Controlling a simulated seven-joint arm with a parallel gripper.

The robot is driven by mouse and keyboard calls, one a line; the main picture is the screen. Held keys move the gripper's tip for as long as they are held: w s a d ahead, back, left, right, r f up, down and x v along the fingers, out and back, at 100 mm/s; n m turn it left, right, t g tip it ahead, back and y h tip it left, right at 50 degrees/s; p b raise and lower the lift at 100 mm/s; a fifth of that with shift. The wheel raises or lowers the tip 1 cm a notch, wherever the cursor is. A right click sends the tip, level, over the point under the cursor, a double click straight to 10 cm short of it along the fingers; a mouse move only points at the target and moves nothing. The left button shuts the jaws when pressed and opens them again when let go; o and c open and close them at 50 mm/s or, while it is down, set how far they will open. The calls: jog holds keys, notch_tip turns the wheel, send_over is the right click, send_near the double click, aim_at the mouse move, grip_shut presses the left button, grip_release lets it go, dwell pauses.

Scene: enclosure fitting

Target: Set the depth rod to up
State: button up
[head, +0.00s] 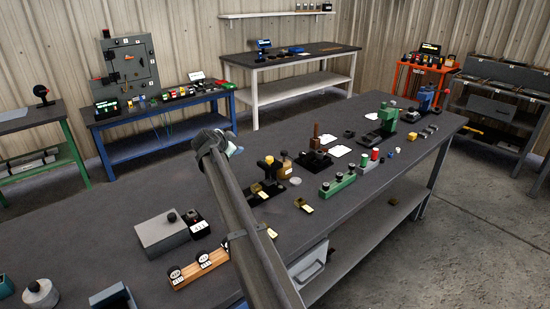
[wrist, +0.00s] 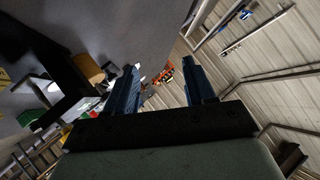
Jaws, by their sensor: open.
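My gripper (wrist: 160,80) shows in the wrist view with its two blue fingers apart and nothing between them. In the head view my gripper (head: 231,147) is raised above the far side of the long dark table, left of the yellow-and-black fixture. I cannot make out the depth rod for certain. A green upright machine (head: 389,116) stands toward the table's far right end, well away from my gripper. A brown post on a black base (head: 316,142) stands nearer. Whether either bears the rod, and how it is set, is too small to tell.
The long table (head: 345,215) holds a yellow-and-black fixture (head: 268,168), a green block with buttons (head: 338,186), a grey box (head: 165,232) and a wooden block with dials (head: 199,268). A blue bench (head: 150,117) and a white bench (head: 290,58) stand behind.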

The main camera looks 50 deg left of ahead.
aim_at(275, 165)
jog(key=s+d+f+m+t+h, duration=0.2)
jog(key=s+d+t+h, duration=0.2)
jog(key=d+t+h, duration=0.5)
jog(key=w+d, duration=0.1)
jog(key=w, duration=0.3)
jog(key=w+d+g+h, duration=0.1)
jog(key=w+d, duration=0.1)
jog(key=w, duration=0.2)
jog(key=w+d+h, duration=0.1)
jog(key=w+d, duration=0.1)
jog(key=w, duration=0.2)
jog(key=shift+d+r+g, duration=0.15)
jog(key=shift+d+g, duration=0.1)
jog(key=shift+g, duration=0.05)
grip_shut()
